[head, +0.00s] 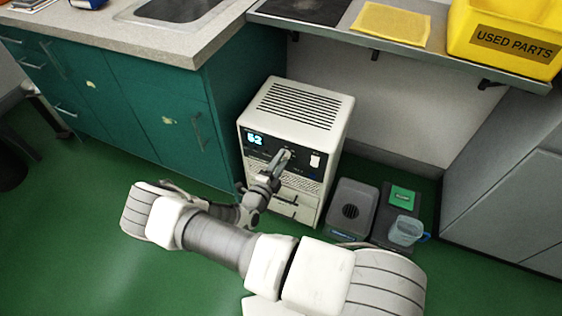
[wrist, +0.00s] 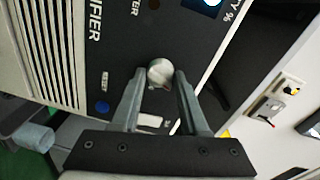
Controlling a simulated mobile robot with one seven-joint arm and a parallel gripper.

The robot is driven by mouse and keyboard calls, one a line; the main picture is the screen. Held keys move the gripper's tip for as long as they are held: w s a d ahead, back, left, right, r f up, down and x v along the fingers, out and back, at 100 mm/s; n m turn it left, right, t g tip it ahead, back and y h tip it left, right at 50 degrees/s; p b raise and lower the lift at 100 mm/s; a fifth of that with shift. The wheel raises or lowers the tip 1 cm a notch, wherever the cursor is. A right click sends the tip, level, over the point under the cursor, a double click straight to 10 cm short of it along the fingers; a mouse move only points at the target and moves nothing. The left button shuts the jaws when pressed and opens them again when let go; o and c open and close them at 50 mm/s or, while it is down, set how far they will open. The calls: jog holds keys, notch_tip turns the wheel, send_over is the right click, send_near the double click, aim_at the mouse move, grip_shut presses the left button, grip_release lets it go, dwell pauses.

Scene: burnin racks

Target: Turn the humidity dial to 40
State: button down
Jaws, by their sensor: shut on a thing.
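The humidifier (head: 305,105) is a cream box with a vented top and a black front panel, standing on the floor under the counter. Its lit display (head: 255,139) seems to read 52, but the digits are small. The humidity dial (wrist: 160,73) is a round silver knob on the black panel, seen in the wrist view. My gripper (wrist: 159,76) has one finger on each side of the dial and is shut on it. In the head view my gripper (head: 281,158) reaches the panel and covers the dial.
A white switch (head: 315,160) sits right of the dial. Teal cabinets (head: 165,115) stand close on the left. A grey box (head: 352,207) and a blue cup (head: 406,231) are on the floor to the right. A shelf with a yellow bin (head: 510,40) overhangs behind.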

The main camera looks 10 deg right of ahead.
jog(key=shift+n+b, duration=0.35)
jog(key=shift+n, duration=1.65)
jog(key=shift+c, duration=2.2)
grip_release()
jog(key=p+v, duration=0.3)
jog(key=v, duration=1.4)
jog(key=shift+a, duration=0.2)
